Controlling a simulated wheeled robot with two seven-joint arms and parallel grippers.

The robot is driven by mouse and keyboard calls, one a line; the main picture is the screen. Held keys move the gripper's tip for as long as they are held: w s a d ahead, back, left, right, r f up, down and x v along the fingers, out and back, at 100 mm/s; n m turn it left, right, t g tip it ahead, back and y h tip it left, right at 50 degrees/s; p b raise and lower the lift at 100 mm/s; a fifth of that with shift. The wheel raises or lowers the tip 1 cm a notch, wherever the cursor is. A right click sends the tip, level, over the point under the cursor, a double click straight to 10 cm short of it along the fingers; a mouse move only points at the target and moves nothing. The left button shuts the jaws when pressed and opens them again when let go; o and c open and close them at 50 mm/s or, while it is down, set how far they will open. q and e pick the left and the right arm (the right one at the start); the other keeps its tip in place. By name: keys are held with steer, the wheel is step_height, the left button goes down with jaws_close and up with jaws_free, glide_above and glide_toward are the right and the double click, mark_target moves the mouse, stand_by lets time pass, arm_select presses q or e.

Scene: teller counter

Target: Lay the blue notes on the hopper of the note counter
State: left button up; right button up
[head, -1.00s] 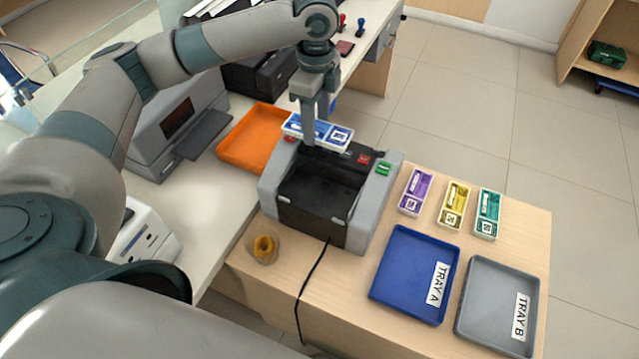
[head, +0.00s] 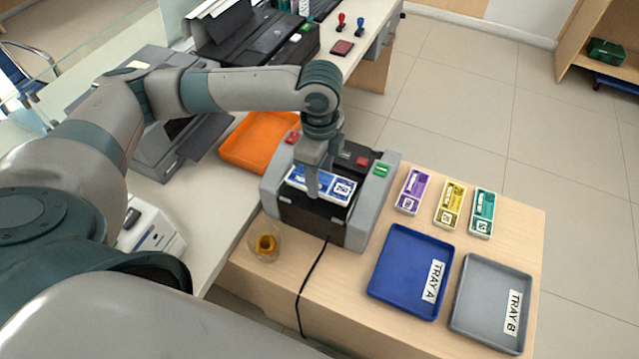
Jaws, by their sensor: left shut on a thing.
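The blue notes (head: 338,189), a flat bundle with a white edge, are in my left gripper (head: 314,192) in the head view. The gripper points down and is shut on the bundle. The notes are over the dark hopper of the grey and black note counter (head: 366,212). I cannot tell whether they touch the hopper. The gripper hides part of the bundle and of the machine's back. My right gripper is not in view.
Purple (head: 413,191), yellow (head: 449,204) and green (head: 482,212) note bundles lie right of the counter. Blue tray A (head: 399,290) and grey tray B (head: 480,320) are in front of them. An orange tray (head: 236,157) lies behind left. A small cup (head: 265,243) and a black cable are near the front.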

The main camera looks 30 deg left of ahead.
mark_target(320, 181)
arm_select(q)
step_height(320, 181, down, 3)
steer(key=shift+s+f+p, duration=0.1)
steer(key=shift+f+p, duration=0.1)
steer(key=shift+p, duration=0.4)
steer(key=shift+f, duration=0.25)
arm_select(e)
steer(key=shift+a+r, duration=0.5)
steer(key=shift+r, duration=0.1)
arm_select(q)
steer(key=o, duration=1)
steer(key=shift+f, duration=0.1)
steer(key=shift+o, duration=0.2)
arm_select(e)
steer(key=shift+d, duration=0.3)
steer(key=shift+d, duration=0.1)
arm_select(q)
steer(key=shift+r, duration=0.55)
step_height(320, 181, up, 11)
steer(key=b, duration=0.2)
steer(key=shift+b, duration=0.35)
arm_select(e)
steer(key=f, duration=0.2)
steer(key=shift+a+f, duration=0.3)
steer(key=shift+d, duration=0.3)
